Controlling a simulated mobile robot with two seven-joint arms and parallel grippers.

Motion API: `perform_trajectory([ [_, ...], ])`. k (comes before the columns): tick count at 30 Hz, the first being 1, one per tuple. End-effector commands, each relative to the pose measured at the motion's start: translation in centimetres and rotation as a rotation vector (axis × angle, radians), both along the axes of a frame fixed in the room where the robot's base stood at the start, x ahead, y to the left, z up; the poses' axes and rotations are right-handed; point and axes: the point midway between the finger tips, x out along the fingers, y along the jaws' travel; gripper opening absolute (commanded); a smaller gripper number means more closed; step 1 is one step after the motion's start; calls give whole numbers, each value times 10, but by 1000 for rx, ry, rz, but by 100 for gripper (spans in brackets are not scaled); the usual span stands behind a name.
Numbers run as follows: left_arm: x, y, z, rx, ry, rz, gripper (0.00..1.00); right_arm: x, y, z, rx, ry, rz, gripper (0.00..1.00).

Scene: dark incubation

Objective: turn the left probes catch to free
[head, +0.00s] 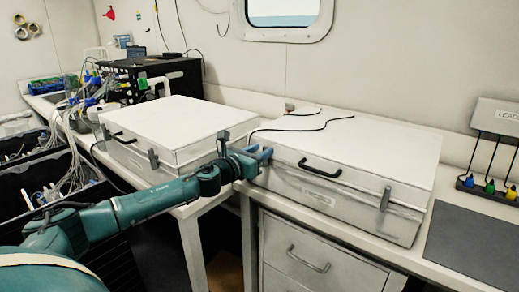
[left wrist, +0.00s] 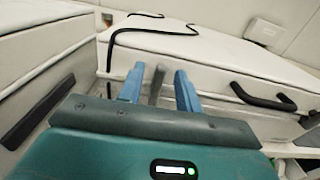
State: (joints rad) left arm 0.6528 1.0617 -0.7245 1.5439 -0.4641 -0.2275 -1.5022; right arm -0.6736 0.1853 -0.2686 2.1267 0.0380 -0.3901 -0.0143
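The probes case is a closed white case (head: 350,152) on the right part of the bench, with a black front handle (head: 320,168); its label is too small to read. Its left catch (left wrist: 157,84) is a grey lever, standing roughly upright in the left wrist view. My left gripper (head: 262,154) is at the case's front left corner and hides that catch in the head view. In the left wrist view its two blue fingers (left wrist: 159,90) are apart, one on each side of the catch, with gaps visible. The right catch (head: 385,198) lies against the case front. My right gripper is not in view.
A second closed white case (head: 165,130) stands to the left, close to my left forearm. A black cable (head: 300,128) lies over the probes case lid. Drawers (head: 310,262) are below the bench. A dark grey mat (head: 480,240) lies bare at the right.

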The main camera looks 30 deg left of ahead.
Motion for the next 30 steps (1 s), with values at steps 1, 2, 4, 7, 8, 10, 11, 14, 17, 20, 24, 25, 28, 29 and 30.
perform_trajectory([
  [1,2,-1,0,-1,0,-1,35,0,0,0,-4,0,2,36],
  [2,2,-1,0,0,0,-1,35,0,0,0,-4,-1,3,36],
  [4,2,-1,0,0,0,-1,35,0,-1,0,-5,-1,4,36],
  [7,2,-1,0,0,0,-1,35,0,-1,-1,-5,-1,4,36],
  [8,2,-1,0,0,0,-1,35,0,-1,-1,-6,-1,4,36],
  [10,2,-1,0,0,0,-1,30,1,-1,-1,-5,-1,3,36],
  [11,2,-1,0,0,0,-1,28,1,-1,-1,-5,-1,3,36],
  [14,2,0,0,0,0,-1,20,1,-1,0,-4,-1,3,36],
  [17,2,0,0,0,0,-1,12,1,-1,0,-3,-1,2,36],
  [20,2,0,0,0,0,0,3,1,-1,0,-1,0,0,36],
  [24,2,0,0,0,1,0,0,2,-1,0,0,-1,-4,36],
  [25,2,0,0,0,1,0,0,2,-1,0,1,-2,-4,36],
  [28,2,0,0,-2,1,0,0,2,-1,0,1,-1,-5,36],
  [29,2,0,0,-4,1,0,0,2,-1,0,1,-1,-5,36],
  [30,2,0,0,-9,2,0,0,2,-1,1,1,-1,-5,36],
])
